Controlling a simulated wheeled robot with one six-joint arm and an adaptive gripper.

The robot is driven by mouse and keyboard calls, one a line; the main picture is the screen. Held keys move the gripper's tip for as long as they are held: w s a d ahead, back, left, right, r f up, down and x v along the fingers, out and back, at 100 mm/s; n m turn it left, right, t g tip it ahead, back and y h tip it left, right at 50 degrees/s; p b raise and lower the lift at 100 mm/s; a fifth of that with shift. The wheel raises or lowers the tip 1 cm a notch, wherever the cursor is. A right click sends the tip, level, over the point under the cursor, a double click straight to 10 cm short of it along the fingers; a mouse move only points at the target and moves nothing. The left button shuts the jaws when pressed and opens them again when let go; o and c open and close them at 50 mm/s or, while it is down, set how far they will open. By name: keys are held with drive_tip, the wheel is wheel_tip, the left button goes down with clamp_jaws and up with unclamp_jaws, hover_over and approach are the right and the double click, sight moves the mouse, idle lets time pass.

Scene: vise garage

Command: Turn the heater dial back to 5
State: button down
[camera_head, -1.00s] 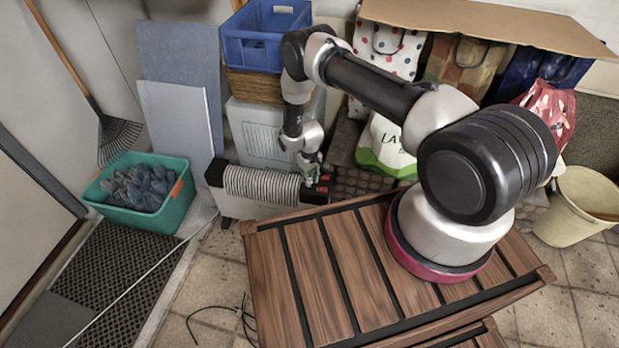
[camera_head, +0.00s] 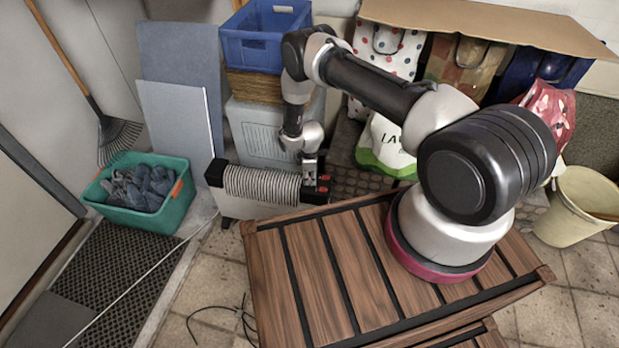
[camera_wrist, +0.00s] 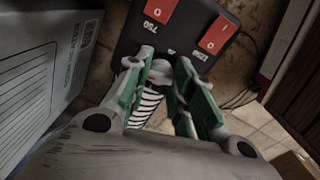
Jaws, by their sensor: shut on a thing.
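The heater (camera_head: 262,187) is a long body with light ribs and black ends, standing behind the wooden slatted top. Its right black end carries red switches, which show large in the wrist view as two red rockers (camera_wrist: 150,22). The pale, rounded heater dial (camera_wrist: 160,72) sits below the switches, with small white marks near it that I cannot read. My gripper (camera_wrist: 165,68) has its green fingers on either side of the dial, shut on it. In the head view my gripper (camera_head: 309,181) points down at the heater's right end. The dial's setting is hidden.
The wooden slatted top (camera_head: 330,270) lies in front of the heater. A teal bin (camera_head: 165,212) stands left, a blue crate (camera_head: 262,50) behind. Bags and a pale bucket (camera_head: 580,210) are at the right. A thin cable crosses the floor at left.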

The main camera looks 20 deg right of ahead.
drive_tip(key=n, duration=0.4)
drive_tip(key=shift+n, duration=0.3)
drive_tip(key=n, duration=0.3)
drive_tip(key=shift+n, duration=0.3)
drive_tip(key=n, duration=0.3)
drive_tip(key=shift+n, duration=0.3)
drive_tip(key=shift+w+n, duration=0.1)
drive_tip(key=shift+n, duration=1.7)
drive_tip(key=c, duration=1.2)
unclamp_jaws()
wheel_tip(320, 180, up, 12)
drive_tip(key=shift+r, duration=0.1)
